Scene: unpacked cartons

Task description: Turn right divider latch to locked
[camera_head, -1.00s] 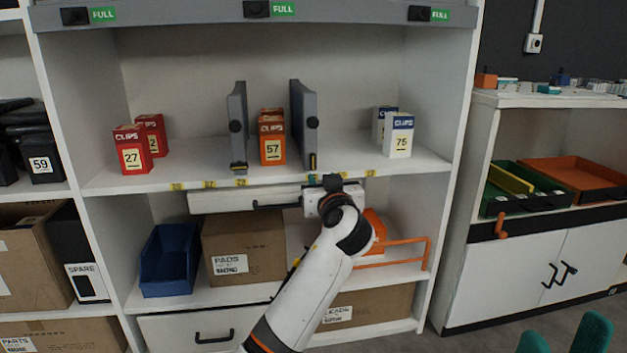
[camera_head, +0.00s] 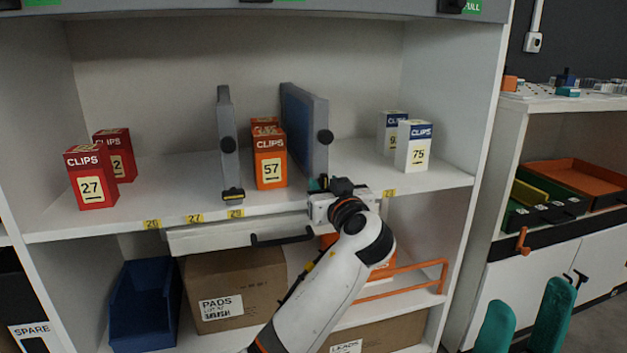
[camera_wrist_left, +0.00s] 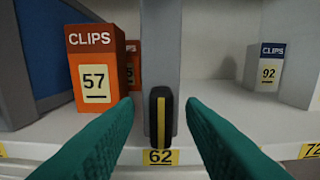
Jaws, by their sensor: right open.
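The right divider (camera_head: 304,130) is a grey upright panel on the shelf, right of the orange CLIPS box 57. Its latch (camera_wrist_left: 160,118) is a black upright bar with a yellow stripe, above label 62 in the left wrist view. My left gripper (camera_head: 320,184) is at the foot of this divider and largely hides the latch in the head view. In the left wrist view, its teal fingers (camera_wrist_left: 160,112) are open, one on each side of the latch, with gaps visible. My right gripper (camera_head: 524,312) is open and empty at the lower right, away from the shelf.
The left divider (camera_head: 228,140) has a black and yellow latch (camera_head: 233,195) at its foot. The orange box 57 (camera_head: 270,168) stands between the dividers. White box 75 (camera_head: 414,146) stands to the right. A drawer (camera_head: 215,238) juts out below the shelf edge.

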